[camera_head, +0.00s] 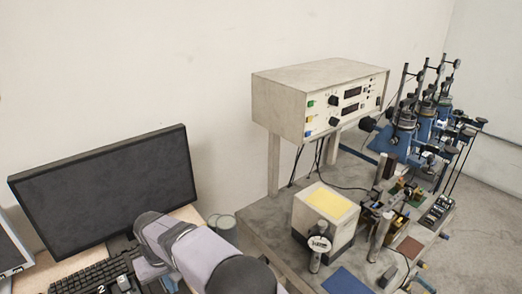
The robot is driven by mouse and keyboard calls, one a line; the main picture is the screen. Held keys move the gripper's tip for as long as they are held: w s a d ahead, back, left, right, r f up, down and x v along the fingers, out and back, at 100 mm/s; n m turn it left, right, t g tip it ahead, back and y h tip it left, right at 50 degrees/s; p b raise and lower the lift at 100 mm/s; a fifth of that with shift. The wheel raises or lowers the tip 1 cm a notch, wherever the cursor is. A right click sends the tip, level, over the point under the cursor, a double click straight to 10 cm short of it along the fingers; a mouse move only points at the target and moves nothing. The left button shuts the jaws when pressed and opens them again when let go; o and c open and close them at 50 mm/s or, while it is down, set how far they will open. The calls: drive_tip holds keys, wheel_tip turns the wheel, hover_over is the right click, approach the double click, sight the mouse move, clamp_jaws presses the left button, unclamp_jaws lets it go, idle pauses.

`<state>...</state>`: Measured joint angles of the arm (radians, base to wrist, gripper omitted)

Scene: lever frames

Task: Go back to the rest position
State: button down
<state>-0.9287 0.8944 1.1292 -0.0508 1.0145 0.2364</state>
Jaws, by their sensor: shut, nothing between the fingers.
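Part of my own arm, a pale violet-grey link with dark joint bands, crosses the bottom of the head view left of the middle. My gripper does not show in this view, so its place relative to the bench cannot be told. The lever frames seem to be the blue-based stands with upright rods (425,115) at the right. They stand close together at the back right of the grey bench (262,235). Their details are small and overlap.
A beige instrument box (283,104) stands raised on legs. A white block with a yellow top (326,202), a small round gauge (319,244) and a blue mat (346,281) are on the bench. A black monitor (105,190) and keyboard (80,282) are at the left, close to my arm.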

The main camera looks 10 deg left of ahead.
drive_tip(key=w+d+r+m+b, duration=0.2)
drive_tip(key=d+m, duration=0.2)
drive_tip(key=d, duration=2.4)
drive_tip(key=s+d+f+m+g+b, duration=0.1)
drive_tip(key=s+d+f+m+b, duration=0.1)
drive_tip(key=s+d, duration=1.2)
drive_tip(key=d+f+m, duration=0.1)
drive_tip(key=d+m, duration=0.1)
drive_tip(key=d, duration=0.1)
drive_tip(key=shift+s+h, duration=0.3)
drive_tip(key=shift+s, duration=0.1)
